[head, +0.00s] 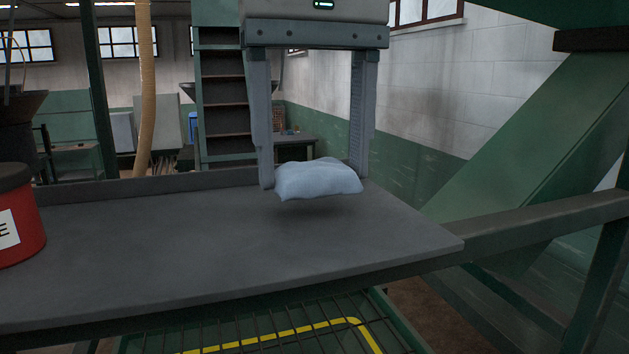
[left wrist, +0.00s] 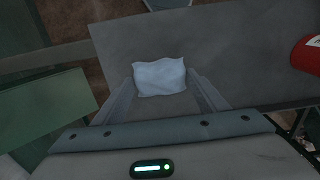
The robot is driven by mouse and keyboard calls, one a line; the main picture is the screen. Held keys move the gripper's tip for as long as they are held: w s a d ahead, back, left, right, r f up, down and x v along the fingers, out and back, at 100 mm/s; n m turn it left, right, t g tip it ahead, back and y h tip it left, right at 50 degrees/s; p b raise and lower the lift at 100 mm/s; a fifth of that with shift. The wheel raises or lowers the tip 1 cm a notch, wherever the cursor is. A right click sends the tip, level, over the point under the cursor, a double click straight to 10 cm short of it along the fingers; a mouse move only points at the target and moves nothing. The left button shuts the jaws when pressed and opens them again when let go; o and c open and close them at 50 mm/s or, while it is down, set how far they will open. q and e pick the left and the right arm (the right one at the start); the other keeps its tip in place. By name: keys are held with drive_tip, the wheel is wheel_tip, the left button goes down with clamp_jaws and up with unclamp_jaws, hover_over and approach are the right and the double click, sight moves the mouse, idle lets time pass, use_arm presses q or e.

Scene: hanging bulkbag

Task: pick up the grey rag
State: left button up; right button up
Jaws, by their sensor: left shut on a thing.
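The grey rag (head: 318,179) is a pale, bluish-grey crumpled bundle in the middle of the head view. It is a little above the dark grey table (head: 200,245), with a shadow under it. My left gripper (head: 316,178) comes down from the top of the head view and is shut on the rag, one finger on each side. In the left wrist view the rag (left wrist: 159,77) sits between the fingertips (left wrist: 162,80). My right gripper is not in view.
A red tin (head: 15,215) with a dark lid stands at the table's left end. A green sloping beam (head: 535,150) and a rail (head: 545,222) are at the right. A wire rack (head: 270,330) with a yellow line lies below the front edge. The table's middle is clear.

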use_arm(q)
drive_tip(key=s+d+r+b, duration=0.2)
drive_tip(key=s+r+b, duration=0.1)
drive_tip(key=s+r, duration=0.5)
drive_tip(key=shift+s+d, duration=0.4)
drive_tip(key=shift+s, duration=1.35)
drive_tip(key=shift+o, duration=0.5)
